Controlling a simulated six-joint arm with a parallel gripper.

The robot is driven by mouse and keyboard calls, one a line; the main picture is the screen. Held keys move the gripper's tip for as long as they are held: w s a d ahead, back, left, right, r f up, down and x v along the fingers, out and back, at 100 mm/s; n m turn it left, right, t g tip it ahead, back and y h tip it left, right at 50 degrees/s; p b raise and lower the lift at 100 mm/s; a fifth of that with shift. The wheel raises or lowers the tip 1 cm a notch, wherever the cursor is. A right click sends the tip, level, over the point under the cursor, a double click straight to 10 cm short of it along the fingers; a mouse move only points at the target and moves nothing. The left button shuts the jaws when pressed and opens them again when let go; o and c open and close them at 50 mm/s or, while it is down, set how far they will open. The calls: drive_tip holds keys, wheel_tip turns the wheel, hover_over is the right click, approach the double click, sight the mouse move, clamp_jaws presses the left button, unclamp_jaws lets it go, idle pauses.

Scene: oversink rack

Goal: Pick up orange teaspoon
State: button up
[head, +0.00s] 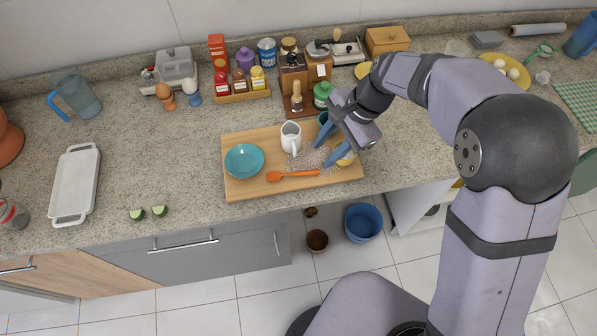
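The orange teaspoon (296,174) lies flat near the front edge of the wooden board (240,189). Its bowl end is to the left and its handle reaches right. My gripper (323,151) is over the right part of the board, behind and to the right of the handle end. Its two blue fingers are spread apart, with nothing visible between them. The spoon is fully in view and apart from the fingers. The height of the fingers above the board is hard to tell.
A teal plate (244,160) sits left of the spoon and a white jug (291,138) behind it. A yellowish item (345,160), partly hidden, is by the right finger. Jars and a grinder (293,77) stand behind the board.

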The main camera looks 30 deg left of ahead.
sight(308, 171)
drive_tip(key=shift+s+r+m, duration=0.1)
drive_tip(key=shift+s+m, duration=0.2)
drive_tip(key=shift+m, duration=0.9)
drive_tip(key=shift+s+m, duration=0.3)
drive_tip(key=shift+m, duration=0.9)
drive_tip(key=shift+p+x, duration=1.5)
drive_tip(key=shift+x, duration=2.15)
drive_tip(key=shift+a, duration=0.1)
clamp_jaws()
